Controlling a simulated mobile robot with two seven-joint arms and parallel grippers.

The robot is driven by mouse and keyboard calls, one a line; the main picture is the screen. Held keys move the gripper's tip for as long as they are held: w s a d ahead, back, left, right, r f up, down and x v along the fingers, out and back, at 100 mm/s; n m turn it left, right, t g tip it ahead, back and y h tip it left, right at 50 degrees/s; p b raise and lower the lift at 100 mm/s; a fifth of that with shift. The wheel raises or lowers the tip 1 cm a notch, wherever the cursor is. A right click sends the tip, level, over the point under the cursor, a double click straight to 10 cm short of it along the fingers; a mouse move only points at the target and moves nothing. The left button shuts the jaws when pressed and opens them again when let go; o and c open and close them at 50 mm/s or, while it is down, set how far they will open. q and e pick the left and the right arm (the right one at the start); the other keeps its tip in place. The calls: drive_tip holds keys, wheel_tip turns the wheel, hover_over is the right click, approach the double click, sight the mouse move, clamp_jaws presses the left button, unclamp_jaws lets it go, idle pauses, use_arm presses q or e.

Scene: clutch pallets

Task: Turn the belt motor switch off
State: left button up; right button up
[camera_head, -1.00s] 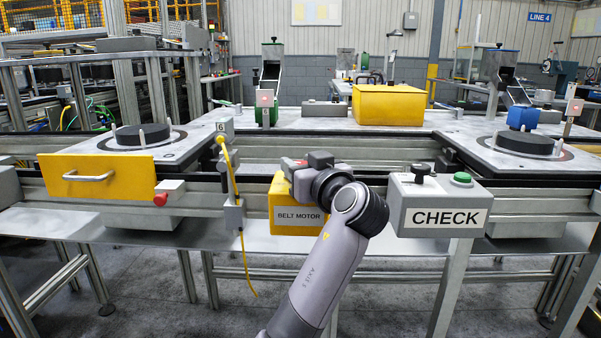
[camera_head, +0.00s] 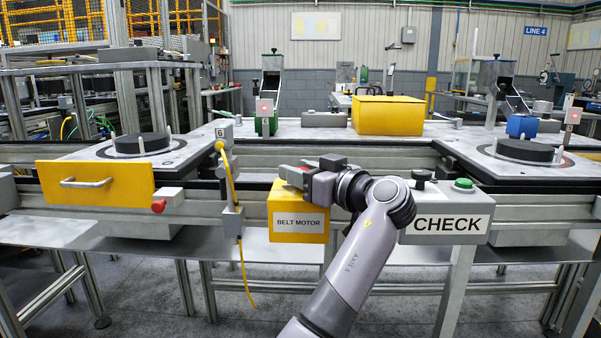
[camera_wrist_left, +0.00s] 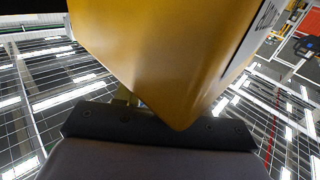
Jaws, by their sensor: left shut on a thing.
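The belt motor box (camera_head: 298,225) is yellow with a white "BELT MOTOR" label and hangs at the front of the line, left of the CHECK box. It fills much of the left wrist view (camera_wrist_left: 165,55). My left gripper (camera_head: 292,173) is at the top of this box, reaching in from the right. The switch's exact position cannot be made out. My right gripper is not in view.
The grey CHECK box (camera_head: 446,215) with a black knob and a green button (camera_head: 463,184) stands close right of my wrist. A yellow cable (camera_head: 229,175) hangs to the left. A yellow drawer front (camera_head: 95,184) and red button (camera_head: 158,206) are further left.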

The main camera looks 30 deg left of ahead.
use_arm(q)
drive_tip(key=o, duration=1)
drive_tip(key=v, duration=0.6)
drive_tip(key=shift+s+d, duration=0.15)
drive_tip(key=shift+d, duration=0.4)
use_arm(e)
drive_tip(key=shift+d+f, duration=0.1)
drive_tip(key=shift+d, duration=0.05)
